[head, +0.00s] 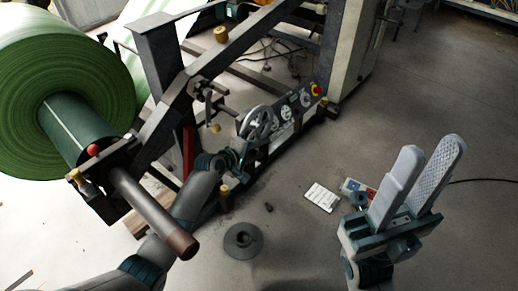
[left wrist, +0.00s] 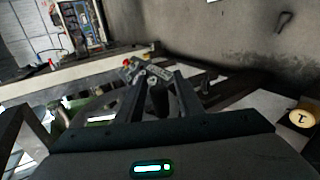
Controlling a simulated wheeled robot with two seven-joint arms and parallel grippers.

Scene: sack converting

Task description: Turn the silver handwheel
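The silver handwheel (head: 259,122) is a spoked ring on the low dark control panel in the middle of the head view. My left gripper (head: 243,145) is at the wheel's lower left edge; its fingers are small and partly hidden there. In the left wrist view its two fingers (left wrist: 160,88) stand apart, with part of a dark and grey metal assembly seen between and beyond them. I cannot tell whether they touch the wheel. My right gripper (head: 430,150) is open and empty, raised over the floor at the right, well away from the wheel.
A large green roll (head: 65,85) on a shaft stands at the left. A slanted steel beam (head: 235,50) crosses above the panel. A red-and-yellow button (head: 316,89) sits at the panel's right end. A dark round base (head: 242,241) and white card (head: 321,197) lie on the floor.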

